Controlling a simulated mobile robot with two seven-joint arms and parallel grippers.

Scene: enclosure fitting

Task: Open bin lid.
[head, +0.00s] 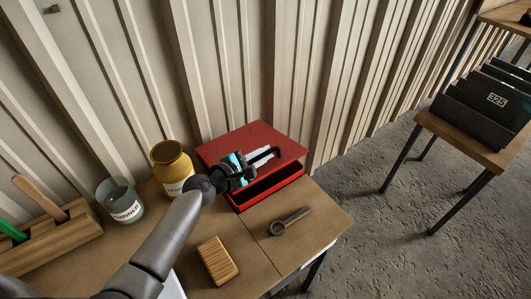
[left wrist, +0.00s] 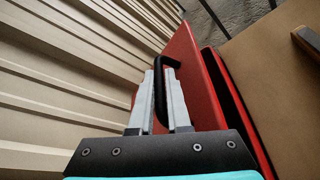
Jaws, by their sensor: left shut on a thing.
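The red bin (head: 272,193) stands at the back of the wooden table against the corrugated wall. Its red lid (head: 238,143) is raised at the front, and a dark gap shows between lid and front wall. The lid also shows in the left wrist view (left wrist: 192,62). My left gripper (head: 255,161) is over the lid, shut on its black handle (head: 268,153). In the left wrist view the handle (left wrist: 174,62) runs between the two pale fingers. My right gripper is out of view.
A yellow jar (head: 171,163) and a labelled grey cup (head: 119,201) stand left of the bin. A wooden block (head: 217,260) and a dark ring-ended tool (head: 289,222) lie in front. A wooden rack (head: 52,240) is at left. A side table (head: 465,143) holds black files at right.

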